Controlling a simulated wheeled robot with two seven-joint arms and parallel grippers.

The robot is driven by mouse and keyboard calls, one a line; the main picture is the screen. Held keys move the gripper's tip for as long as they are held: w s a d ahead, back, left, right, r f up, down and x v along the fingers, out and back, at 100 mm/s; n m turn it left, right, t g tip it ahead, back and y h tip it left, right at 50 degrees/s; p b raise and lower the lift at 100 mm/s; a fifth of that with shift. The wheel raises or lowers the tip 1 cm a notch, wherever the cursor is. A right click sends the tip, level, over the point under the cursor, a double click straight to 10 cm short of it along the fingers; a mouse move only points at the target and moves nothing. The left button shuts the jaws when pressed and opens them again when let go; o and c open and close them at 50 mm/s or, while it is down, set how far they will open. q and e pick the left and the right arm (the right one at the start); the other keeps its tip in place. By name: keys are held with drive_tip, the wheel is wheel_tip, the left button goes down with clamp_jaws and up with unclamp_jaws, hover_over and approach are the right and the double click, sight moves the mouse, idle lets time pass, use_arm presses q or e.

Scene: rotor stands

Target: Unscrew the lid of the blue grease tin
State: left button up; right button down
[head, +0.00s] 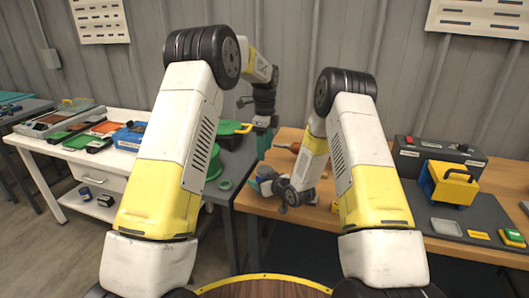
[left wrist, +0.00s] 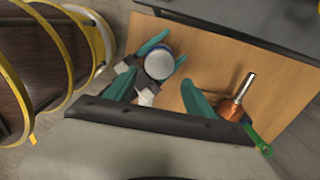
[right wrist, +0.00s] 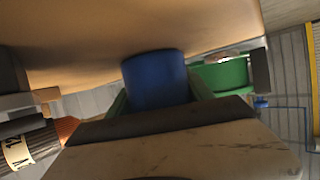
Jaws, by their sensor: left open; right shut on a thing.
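The blue grease tin (right wrist: 155,80) is between the fingers of my right gripper (right wrist: 155,98), which is shut on it. The left wrist view shows the tin's round pale lid (left wrist: 159,63) from above, with teal fingers of my right gripper on either side. In the head view my right gripper (head: 264,184) is low at the table's left end; the tin is hard to make out there. My left gripper (head: 262,148) is above it, pointing down. Its fingers are open and empty (left wrist: 157,90), with the lid beyond their tips. I cannot tell whether the tin touches the table.
An orange-handled tool (left wrist: 237,104) with a metal shaft lies on the wooden table (head: 290,207) near the tin. A yellow and blue box (head: 449,183) and a grey case (head: 437,153) stand at the right. A white bench (head: 118,157) with trays is at the left.

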sight(265, 169)
use_arm(q)
wheel_tip(265, 169, down, 8)
drive_tip(key=shift+r, duration=0.2)
drive_tip(key=c, duration=1.2)
drive_tip(key=o, duration=1.5)
wheel_tip(265, 169, up, 4)
drive_tip(key=shift+f, duration=0.1)
drive_tip(key=shift+r, duration=0.7)
drive_tip(key=c, duration=0.3)
wheel_tip(265, 169, up, 3)
drive_tip(key=shift+f, duration=4.1)
